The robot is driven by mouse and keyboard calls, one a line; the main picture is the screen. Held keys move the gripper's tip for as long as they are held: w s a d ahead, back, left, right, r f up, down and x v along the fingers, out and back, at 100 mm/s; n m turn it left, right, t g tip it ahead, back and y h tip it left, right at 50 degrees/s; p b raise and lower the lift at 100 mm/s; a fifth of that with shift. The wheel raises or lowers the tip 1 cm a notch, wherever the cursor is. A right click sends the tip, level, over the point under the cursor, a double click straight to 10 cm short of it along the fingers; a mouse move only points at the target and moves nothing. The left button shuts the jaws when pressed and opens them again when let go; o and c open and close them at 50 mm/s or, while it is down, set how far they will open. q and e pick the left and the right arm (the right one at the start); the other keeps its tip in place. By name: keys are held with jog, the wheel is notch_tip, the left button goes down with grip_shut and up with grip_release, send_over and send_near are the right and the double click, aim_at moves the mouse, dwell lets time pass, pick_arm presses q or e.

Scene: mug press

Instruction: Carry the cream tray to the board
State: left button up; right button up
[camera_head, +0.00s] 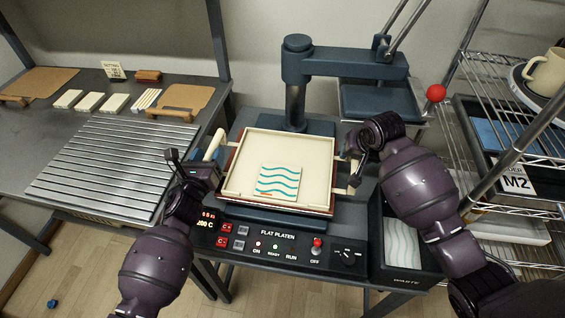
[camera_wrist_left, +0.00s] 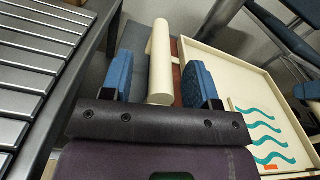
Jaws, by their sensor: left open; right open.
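The cream tray (camera_head: 292,150) sits on the flat platen press, with a red-brown layer showing under its rim. A sheet with teal waves (camera_head: 278,180) lies inside it; the sheet also shows in the left wrist view (camera_wrist_left: 270,138). My left gripper (camera_head: 191,166) is open at the tray's left side. In the left wrist view, the tray's cream left handle (camera_wrist_left: 160,60) lies between its blue fingers (camera_wrist_left: 163,82), with gaps visible. My right gripper (camera_head: 357,165) is open at the tray's right side and partly hides the right handle. A grey slatted board (camera_head: 105,165) lies on the left table.
The press column and arm (camera_head: 295,85) stand behind the tray, swung right. The control panel (camera_head: 280,246) is in front. A waste bin (camera_head: 415,265) and wire shelf (camera_head: 500,95) stand right. Cream blocks (camera_head: 90,102) and brown boards (camera_head: 178,98) lie behind the clear slatted board.

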pick_arm(q)
jog(key=shift+w, duration=0.1)
pick_arm(e)
jog(key=shift+f, duration=0.1)
pick_arm(q)
grip_shut()
pick_arm(e)
grip_shut()
